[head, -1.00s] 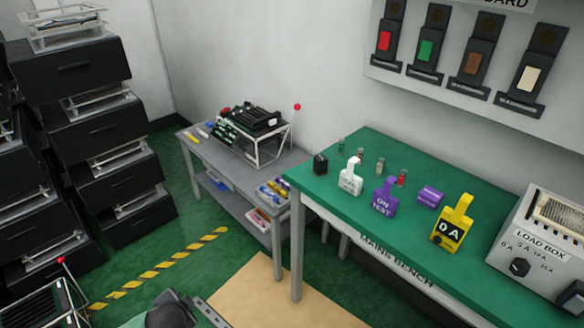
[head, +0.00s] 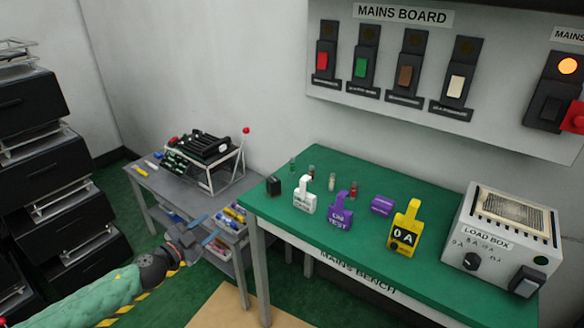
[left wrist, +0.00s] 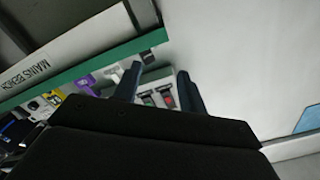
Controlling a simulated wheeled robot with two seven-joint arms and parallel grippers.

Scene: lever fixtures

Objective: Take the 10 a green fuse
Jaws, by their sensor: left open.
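Small upright fuses stand along the back of the green mains bench (head: 300,232). The leftmost is a small greenish fuse (head: 292,164); its marking is too small to read. Beside it stand a brownish fuse (head: 311,171), a pale fuse (head: 332,182) and a red fuse (head: 353,189). My left gripper (head: 207,230) is open and empty, in front of the grey side table and left of the bench, apart from the fuses. Its two fingers also show spread in the left wrist view (left wrist: 158,86). My right gripper is out of view.
A black block (head: 273,186), white tag (head: 304,198), purple tag (head: 341,211), purple cylinder (head: 382,205), yellow 0 A meter (head: 405,232) and load box (head: 505,240) stand on the bench. The mains board (head: 400,55) hangs above. A grey side table (head: 160,184) holds a rack.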

